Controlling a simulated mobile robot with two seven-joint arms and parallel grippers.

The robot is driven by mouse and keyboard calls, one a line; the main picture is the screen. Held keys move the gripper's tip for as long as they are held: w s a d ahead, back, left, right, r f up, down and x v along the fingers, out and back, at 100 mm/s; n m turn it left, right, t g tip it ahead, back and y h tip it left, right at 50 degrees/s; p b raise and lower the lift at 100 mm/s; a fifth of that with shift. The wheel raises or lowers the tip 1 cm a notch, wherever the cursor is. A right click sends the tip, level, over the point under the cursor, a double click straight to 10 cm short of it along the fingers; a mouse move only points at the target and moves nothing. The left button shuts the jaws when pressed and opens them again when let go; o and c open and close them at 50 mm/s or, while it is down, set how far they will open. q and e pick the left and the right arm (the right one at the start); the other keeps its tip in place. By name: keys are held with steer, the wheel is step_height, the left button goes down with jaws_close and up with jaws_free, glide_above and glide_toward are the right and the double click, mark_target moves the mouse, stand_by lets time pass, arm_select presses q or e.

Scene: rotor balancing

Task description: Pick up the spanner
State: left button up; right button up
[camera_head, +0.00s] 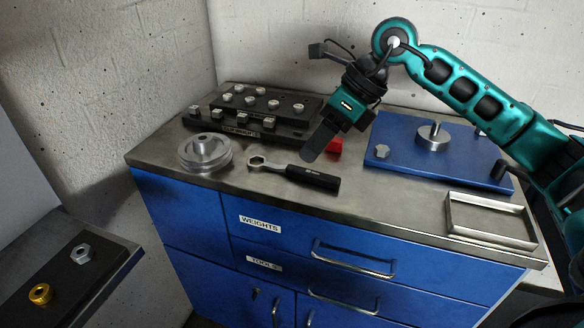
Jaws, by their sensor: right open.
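The spanner (294,173) lies flat on the metal top of the blue cabinet, its ring head to the left and its black handle (313,178) to the right. My right gripper (318,146) hangs above the cabinet top, just behind and above the spanner's handle, with a dark finger pointing down and left. It does not appear to hold anything. The gap between its fingers is hard to see from this angle. My left gripper is not in view.
A silver rotor disc (204,153) stands left of the spanner. A black weight rack (256,112) is behind it. A red block (335,145) is by the gripper. A blue plate (455,150) and an empty metal tray (490,221) are on the right.

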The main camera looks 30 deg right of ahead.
steer(key=d+r+h, duration=0.2)
steer(key=d+h, duration=0.1)
steer(key=d, duration=0.2)
glide_toward(308, 171)
step_height(308, 171, down, 3)
steer(key=shift+r+b, duration=0.1)
steer(key=shift+b, duration=0.2)
steer(key=shift+t, duration=0.3)
steer(key=shift+w+a+x, duration=0.1)
steer(key=shift+a+x, duration=0.05)
steer(key=shift+x, duration=1.4)
steer(key=shift+w+a+x, duration=0.1)
steer(key=shift+a+x, duration=0.05)
steer(key=shift+x, duration=1.4)
steer(key=shift+r, duration=0.1)
jaws_close()
